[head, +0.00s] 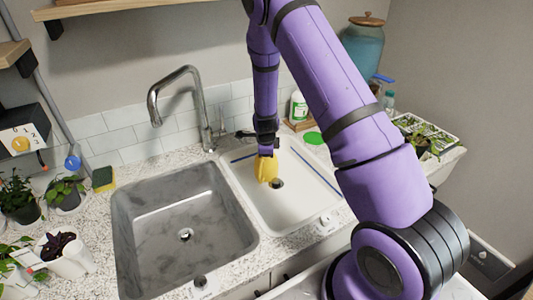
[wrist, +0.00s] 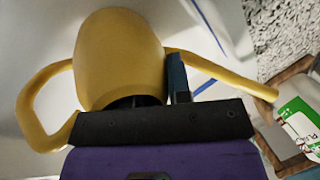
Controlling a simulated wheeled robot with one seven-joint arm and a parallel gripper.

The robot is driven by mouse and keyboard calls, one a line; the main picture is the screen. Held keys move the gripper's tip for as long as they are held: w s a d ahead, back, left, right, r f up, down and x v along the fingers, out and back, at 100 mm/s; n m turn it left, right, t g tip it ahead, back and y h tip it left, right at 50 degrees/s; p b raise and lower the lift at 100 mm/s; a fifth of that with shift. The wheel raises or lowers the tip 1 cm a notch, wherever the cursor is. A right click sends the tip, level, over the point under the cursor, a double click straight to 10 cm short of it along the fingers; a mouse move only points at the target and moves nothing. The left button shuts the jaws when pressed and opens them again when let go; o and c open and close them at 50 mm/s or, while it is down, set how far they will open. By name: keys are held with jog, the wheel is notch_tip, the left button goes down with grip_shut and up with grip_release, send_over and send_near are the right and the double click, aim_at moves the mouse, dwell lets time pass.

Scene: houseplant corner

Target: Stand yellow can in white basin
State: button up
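The yellow can (head: 266,170) is in the white basin (head: 297,207), close beside its dark drain; I cannot tell whether its base touches the floor. In the wrist view the can (wrist: 118,55) fills the upper middle, with its loop handle on the left and its spout reaching right. My gripper (head: 266,152) is at the top of the can. In the wrist view one finger of my gripper (wrist: 160,92) lies against the can's right side; the other is hidden by the can. It looks shut on the can's wall.
A grey basin (head: 185,235) with a drain is left of the white one. A tap (head: 180,95) stands behind. A white bottle with a green label (head: 298,106) stands behind the white basin. Potted plants (head: 65,190) and a sponge (head: 103,179) are at the left.

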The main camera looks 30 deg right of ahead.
jog(key=o, duration=0.4)
jog(key=s+a+r+n+y, duration=0.15)
jog(key=s+r+n, duration=0.3)
jog(key=r, duration=0.65)
jog(key=s+a+r+n+t, duration=0.1)
jog(key=s+a+r+n, duration=0.35)
jog(key=r, duration=0.75)
jog(key=s+a+r+n+y, duration=0.1)
jog(key=s+r+n, duration=0.2)
jog(key=s+r, duration=0.6)
jog(key=s+r+n, duration=0.3)
jog(key=s+n, duration=0.1)
jog(key=s, duration=0.2)
jog(key=s+a+r+n, duration=0.1)
jog(key=s+r+n, duration=0.3)
jog(key=s, duration=0.3)
jog(key=s+a+r+n+t, duration=0.1)
jog(key=s+r+n, duration=0.3)
jog(key=s, duration=0.2)
jog(key=shift+s+a+h, duration=0.2)
jog(key=shift+s+h, duration=0.05)
